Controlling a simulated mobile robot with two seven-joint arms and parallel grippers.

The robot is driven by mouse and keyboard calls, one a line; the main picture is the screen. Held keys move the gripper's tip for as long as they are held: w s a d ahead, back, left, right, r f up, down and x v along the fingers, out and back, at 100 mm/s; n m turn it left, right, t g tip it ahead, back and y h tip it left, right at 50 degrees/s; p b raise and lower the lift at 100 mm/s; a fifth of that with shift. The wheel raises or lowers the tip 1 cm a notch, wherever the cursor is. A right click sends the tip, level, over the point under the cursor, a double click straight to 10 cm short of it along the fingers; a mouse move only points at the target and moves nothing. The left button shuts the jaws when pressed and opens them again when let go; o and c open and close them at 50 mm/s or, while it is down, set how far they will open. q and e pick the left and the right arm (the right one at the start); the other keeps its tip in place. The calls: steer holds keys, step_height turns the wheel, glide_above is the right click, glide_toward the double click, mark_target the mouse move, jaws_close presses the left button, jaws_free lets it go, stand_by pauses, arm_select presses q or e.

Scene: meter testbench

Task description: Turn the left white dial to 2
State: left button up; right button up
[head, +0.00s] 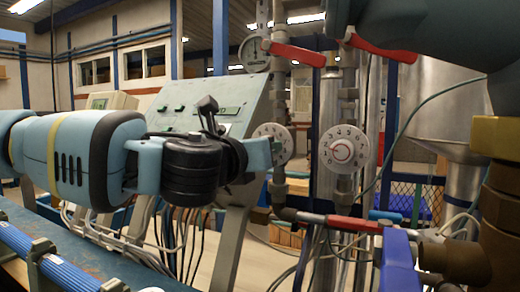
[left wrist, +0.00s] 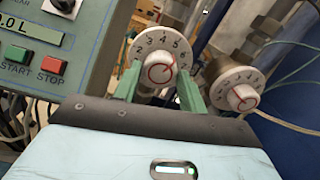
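The left white dial (head: 284,141) is a round numbered plate with a white knob, partly hidden behind my left gripper in the head view. In the left wrist view the left dial (left wrist: 150,44) faces me, digits 3, 4 and 5 readable along its upper rim. Its white knob (left wrist: 160,69) carries a red ring mark; the exact setting is unclear. My left gripper (left wrist: 160,75) has its two green fingers apart, one on each side of the knob, with small gaps seeming to show. In the head view the left gripper (head: 277,150) is at the dial. My right gripper is not visible.
A second white dial (head: 343,149) with a red-marked knob is close on the right. Red lever handles (head: 295,54) and pipes surround the dials. A sloped control panel (head: 215,105) stands left of them, with START and STOP buttons (left wrist: 50,63) near my left gripper.

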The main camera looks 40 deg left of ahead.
arm_select(q)
steer(key=c, duration=0.5)
steer(key=n+b, duration=0.9)
steer(key=n, duration=1)
steer(key=shift+n, duration=0.4)
stand_by(0.4)
